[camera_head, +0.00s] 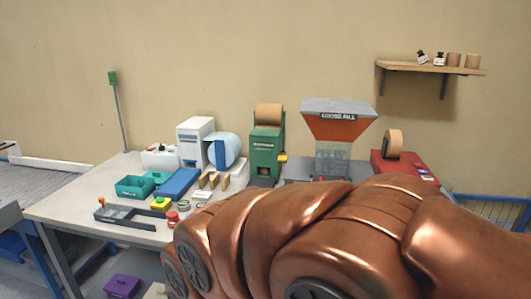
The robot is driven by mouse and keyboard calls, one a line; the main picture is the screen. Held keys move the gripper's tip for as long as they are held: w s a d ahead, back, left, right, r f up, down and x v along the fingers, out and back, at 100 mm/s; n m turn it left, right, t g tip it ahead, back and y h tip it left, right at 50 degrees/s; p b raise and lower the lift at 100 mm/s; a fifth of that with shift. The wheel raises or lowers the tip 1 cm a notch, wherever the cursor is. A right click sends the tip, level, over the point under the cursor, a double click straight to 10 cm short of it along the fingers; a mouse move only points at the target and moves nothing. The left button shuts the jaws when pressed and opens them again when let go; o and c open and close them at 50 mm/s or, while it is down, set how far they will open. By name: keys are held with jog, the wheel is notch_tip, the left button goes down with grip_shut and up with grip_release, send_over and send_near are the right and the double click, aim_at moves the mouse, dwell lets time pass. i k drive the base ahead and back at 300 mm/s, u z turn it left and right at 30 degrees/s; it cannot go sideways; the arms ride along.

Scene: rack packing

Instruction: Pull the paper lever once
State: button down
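A green machine (264,150) with a brown paper roll (269,114) on top stands on the bench near the middle of the head view. A small yellow handle (282,158) sticks out at its right side and looks like the paper lever. Nothing is seen touching this handle. My copper-coloured arm fills the lower middle and right of the view. My gripper is not in view, so I cannot see whether it is open or shut.
The bench (75,199) holds teal bins (135,187), a blue box (178,184), a grey tray (125,218) and a white machine (194,143). A red tape dispenser (388,162) is further right. My arm hides the bench's front right.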

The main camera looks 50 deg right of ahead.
aim_at(284, 158)
jog(key=z, duration=0.4)
jog(key=i, duration=0.8)
jog(key=z, duration=1.05)
jog(key=i, duration=0.25)
jog(key=z, duration=0.1)
